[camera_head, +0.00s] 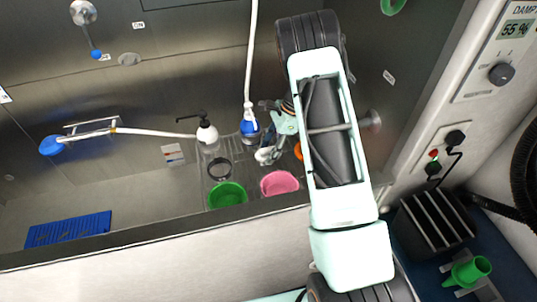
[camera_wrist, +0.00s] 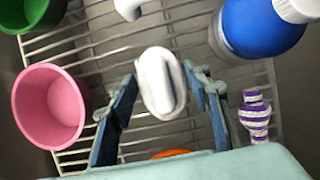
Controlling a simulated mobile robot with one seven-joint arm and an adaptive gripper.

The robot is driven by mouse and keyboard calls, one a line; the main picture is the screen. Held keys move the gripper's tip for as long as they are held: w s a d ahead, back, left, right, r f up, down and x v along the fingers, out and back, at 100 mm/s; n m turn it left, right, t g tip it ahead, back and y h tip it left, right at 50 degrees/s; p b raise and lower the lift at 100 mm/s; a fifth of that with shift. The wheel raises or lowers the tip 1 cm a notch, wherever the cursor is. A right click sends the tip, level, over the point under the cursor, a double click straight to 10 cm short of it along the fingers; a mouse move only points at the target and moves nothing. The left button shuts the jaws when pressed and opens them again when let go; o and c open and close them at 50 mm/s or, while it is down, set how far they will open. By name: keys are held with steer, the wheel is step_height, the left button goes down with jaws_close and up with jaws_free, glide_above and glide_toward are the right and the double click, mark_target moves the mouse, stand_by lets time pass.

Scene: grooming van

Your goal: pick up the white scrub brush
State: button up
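The white scrub brush (camera_wrist: 161,84) is an oval white piece with a raised handle along its middle, over the wire rack in the wrist view. My gripper (camera_wrist: 160,74) is open, with one blue-grey finger on each side of the brush. Visible gaps remain between the fingers and the brush, so it is not gripped. In the head view my gripper (camera_head: 274,130) is low over the rack, and my arm covers part of that area. I cannot clearly make out the brush there.
The rack (camera_head: 218,158) holds a pink bowl (camera_head: 279,184), a green bowl (camera_head: 227,195) and a white pump bottle (camera_head: 207,132). A blue bottle (camera_wrist: 258,28) and a purple-striped item (camera_wrist: 255,114) are close right of my gripper. An orange item (camera_wrist: 170,153) lies below the brush.

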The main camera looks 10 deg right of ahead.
mark_target(265, 148)
steer(key=c, duration=0.7)
steer(key=shift+r, duration=0.1)
steer(key=shift+w+r, duration=0.1)
steer(key=shift+r, duration=0.35)
step_height(265, 148, up, 2)
steer(key=shift+r, duration=0.15)
steer(key=s+r+b, duration=0.2)
steer(key=s+r, duration=0.7)
steer(key=s, duration=0.5)
steer(key=shift+r, duration=0.35)
steer(key=shift+s, duration=0.1)
